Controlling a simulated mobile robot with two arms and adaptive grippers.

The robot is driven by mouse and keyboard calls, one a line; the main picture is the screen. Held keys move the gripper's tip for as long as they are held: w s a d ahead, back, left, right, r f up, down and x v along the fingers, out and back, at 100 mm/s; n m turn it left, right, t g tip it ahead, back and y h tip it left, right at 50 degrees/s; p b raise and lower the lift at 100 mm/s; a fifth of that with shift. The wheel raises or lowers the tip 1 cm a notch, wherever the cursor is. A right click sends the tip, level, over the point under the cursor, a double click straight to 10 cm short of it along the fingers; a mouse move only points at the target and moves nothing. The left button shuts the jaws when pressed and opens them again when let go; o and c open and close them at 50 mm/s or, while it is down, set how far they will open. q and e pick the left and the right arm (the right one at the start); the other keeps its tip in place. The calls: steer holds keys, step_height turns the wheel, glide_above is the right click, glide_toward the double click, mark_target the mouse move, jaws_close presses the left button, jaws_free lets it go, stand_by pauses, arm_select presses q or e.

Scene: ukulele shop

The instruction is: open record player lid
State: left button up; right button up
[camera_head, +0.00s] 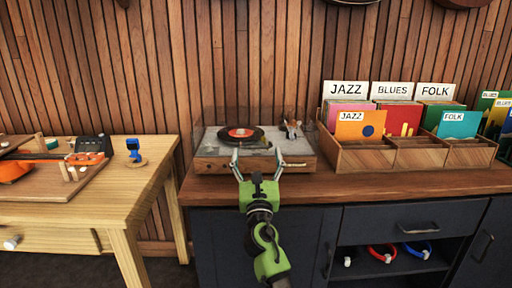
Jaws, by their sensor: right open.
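The record player (210,163) is a wooden box with a light top, standing on the wooden counter near its left end. A black record with a red label (241,133) lies on it, with the tonearm (291,129) to the right. A faint clear lid seems to sit over the player, but its edges are hard to make out. My right gripper (258,156) is green with grey fingers. It is open, its fingers spread at the front edge of the player; I cannot tell whether they touch it. My left gripper is not in view.
A wooden record bin (370,159) with Jazz, Blues and Folk dividers stands close to the right of the player. A lighter workbench (130,187) with an orange ukulele (16,171) is at the left. The slatted wall (225,60) rises behind. Dark drawers (402,226) are below the counter.

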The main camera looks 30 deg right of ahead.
mark_target(257, 147)
steer(key=shift+x, duration=1.75)
